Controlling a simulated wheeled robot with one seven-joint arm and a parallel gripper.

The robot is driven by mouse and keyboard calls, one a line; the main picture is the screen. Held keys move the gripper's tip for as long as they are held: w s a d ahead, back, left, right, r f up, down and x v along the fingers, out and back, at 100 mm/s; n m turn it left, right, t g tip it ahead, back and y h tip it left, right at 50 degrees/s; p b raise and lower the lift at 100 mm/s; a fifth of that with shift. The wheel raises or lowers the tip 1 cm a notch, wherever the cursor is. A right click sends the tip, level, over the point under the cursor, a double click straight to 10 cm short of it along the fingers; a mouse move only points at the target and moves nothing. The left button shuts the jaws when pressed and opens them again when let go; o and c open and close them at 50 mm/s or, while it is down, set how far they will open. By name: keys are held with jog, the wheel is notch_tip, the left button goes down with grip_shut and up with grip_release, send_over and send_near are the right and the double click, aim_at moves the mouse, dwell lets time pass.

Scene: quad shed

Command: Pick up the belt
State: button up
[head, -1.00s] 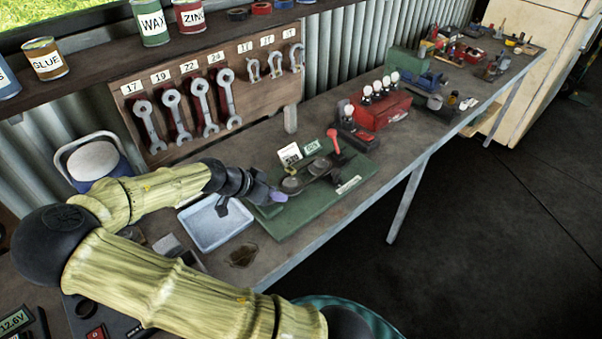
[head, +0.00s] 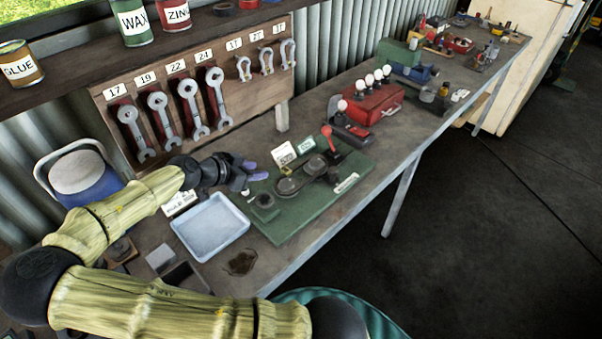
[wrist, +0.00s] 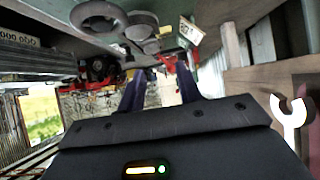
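A green board (head: 300,215) lies on the bench with round grey pulleys on it; a pulley (wrist: 98,15) shows near the top of the wrist view. What looks like a dark belt (head: 308,176) runs by the pulleys, but its outline is too small to make out for sure. My gripper (head: 256,171) is beside the board's back left corner, with purple fingers pointing right. In the wrist view my gripper (wrist: 161,82) has its two fingers apart, with nothing seen between them.
A pale blue tray (head: 211,226) lies left of the board. A red lever (head: 329,138) and small cards stand at the board's back. A wrench rack (head: 190,85) rises behind. A red box (head: 373,106) stands farther right.

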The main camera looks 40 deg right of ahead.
jog(key=p, duration=0.2)
send_near(294, 167)
jog(key=shift+x, duration=1.05)
jog(key=shift+s+a+f, duration=0.1)
jog(key=p+x, duration=0.2)
jog(key=x, duration=0.2)
jog(key=shift+d, duration=0.45)
jog(key=shift+d+f, duration=0.15)
jog(key=shift+f, duration=0.15)
grip_shut()
